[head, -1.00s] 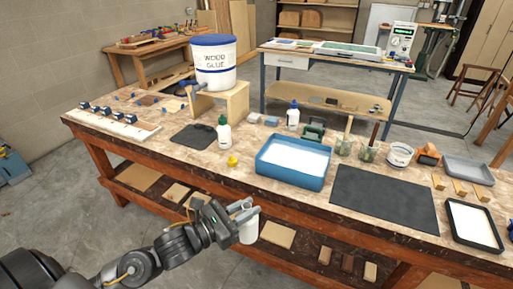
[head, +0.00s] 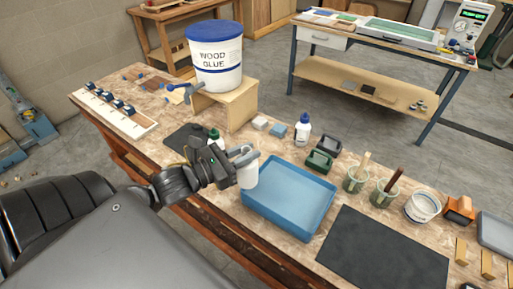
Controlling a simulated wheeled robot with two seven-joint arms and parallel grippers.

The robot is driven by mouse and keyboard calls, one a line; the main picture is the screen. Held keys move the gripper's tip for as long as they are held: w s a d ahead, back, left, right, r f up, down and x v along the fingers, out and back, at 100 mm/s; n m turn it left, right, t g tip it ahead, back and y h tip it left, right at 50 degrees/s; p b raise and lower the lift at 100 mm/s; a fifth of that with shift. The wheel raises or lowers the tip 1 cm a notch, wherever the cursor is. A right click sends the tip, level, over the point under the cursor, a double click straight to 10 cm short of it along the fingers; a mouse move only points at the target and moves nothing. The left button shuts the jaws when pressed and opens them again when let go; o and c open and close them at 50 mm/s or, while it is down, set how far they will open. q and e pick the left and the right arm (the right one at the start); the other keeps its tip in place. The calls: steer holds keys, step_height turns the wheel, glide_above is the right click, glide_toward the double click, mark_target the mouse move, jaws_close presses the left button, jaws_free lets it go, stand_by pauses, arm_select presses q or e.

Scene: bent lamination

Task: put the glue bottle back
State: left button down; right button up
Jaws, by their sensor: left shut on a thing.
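My left gripper (head: 242,156) is shut on a white bottle (head: 247,175) and holds it roughly upright at the left edge of the blue tray, over the bench's front side. Its jaws cover the bottle's upper part, so I cannot see a cap. I cannot tell whether its base touches anything. A white bottle with a green cap (head: 214,135) stands behind the gripper, mostly hidden. A white bottle with a blue cap (head: 302,130) stands behind the tray. My right gripper is not in view.
The blue tray (head: 262,211) looks empty. A wood glue bucket (head: 215,58) stands on a wooden stand (head: 240,103). A dark mat (head: 383,250) lies right of the tray. Glass jars (head: 356,180) with sticks stand behind it. A clamp board (head: 117,114) is at left.

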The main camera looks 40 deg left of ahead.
arm_select(q)
steer(key=b, duration=0.1)
steer(key=w+a+f+b, duration=0.1)
steer(key=shift+w+a+f+b, duration=0.2)
steer(key=shift+w+f+b, duration=0.1)
steer(key=shift+b, duration=0.1)
steer(key=w+a+f+b, duration=0.7)
steer(key=w+f+b, duration=0.1)
steer(key=f+b, duration=0.2)
steer(key=shift+w+a+f, duration=0.35)
steer(key=shift+w+f, duration=0.05)
steer(key=shift+f, duration=0.3)
steer(key=c, duration=1.6)
jaws_free()
steer(key=shift+o, duration=1.8)
steer(key=shift+r, duration=0.1)
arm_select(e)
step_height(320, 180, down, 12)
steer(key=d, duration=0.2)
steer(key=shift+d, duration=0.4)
